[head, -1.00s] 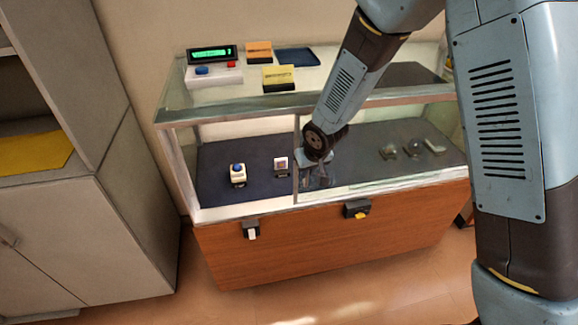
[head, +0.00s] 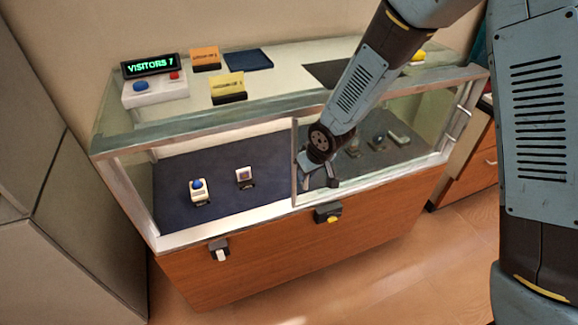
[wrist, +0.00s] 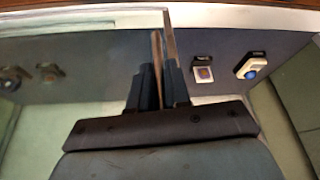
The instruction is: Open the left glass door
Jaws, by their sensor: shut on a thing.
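The glass display case has a left glass door (head: 294,165) whose upright edge stands near the middle of the front. The left part of the front looks uncovered, while glass covers the right part. My gripper (head: 322,178) is at the front of the case, just right of that edge. In the wrist view my gripper (wrist: 160,75) is shut on a thin upright strip (wrist: 157,50) of the door, beside the pale door edge (wrist: 170,45). Whether the strip is a handle or frame I cannot tell. The fingers partly hide it.
Inside the case stand a blue-topped device (head: 199,190) and a small square piece (head: 244,176). Latch-like fittings (head: 219,250) (head: 327,213) are on the wooden front. A counter (head: 150,88) and boxes (head: 228,88) rest on top. A grey cabinet (head: 60,230) stands left; floor shows in front.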

